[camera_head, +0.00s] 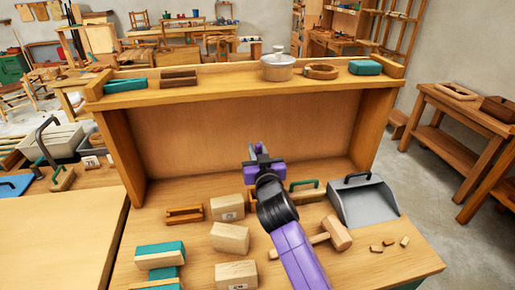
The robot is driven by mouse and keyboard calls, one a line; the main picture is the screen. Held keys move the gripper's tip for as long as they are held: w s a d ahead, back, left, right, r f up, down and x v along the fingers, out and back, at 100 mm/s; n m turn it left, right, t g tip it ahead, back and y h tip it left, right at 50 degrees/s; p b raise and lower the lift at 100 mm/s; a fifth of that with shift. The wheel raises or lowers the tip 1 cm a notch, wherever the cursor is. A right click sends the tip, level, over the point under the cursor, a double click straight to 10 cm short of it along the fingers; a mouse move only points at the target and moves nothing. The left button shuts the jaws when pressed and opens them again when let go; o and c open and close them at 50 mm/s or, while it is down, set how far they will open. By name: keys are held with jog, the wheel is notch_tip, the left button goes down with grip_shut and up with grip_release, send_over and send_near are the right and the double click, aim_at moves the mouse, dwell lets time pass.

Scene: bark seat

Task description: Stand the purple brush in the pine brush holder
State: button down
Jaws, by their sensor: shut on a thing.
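My gripper (261,150) is in the middle of the view, above the back part of the bench top and in front of the brown back panel. It is shut, seen from behind; my purple and black arm hides most of what it holds, and I cannot make out the brush's shape. No purple brush shows elsewhere. A low wooden piece with a green handle (304,184) stands partly behind my arm; I cannot tell whether it is the pine brush holder. A small slotted wooden piece (185,214) lies to the left.
Pale wooden blocks (230,238) stand left of my arm. A mallet (337,233), a grey dustpan (365,200) and small wood scraps lie right. Green-and-wood blocks (160,255) are at front left. The raised shelf (220,81) carries a lidded pot (277,68) and several small things.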

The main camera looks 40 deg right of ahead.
jog(key=shift+f+b, duration=2.55)
jog(key=shift+f, duration=1.2)
jog(key=shift+f+b, duration=0.75)
jog(key=shift+b, duration=0.15)
jog(key=shift+f+b, duration=0.5)
jog(key=shift+b, duration=0.3)
jog(key=c, duration=0.9)
grip_release()
jog(key=shift+r, duration=0.15)
notch_tip(320, 180, up, 7)
jog(key=p, duration=0.5)
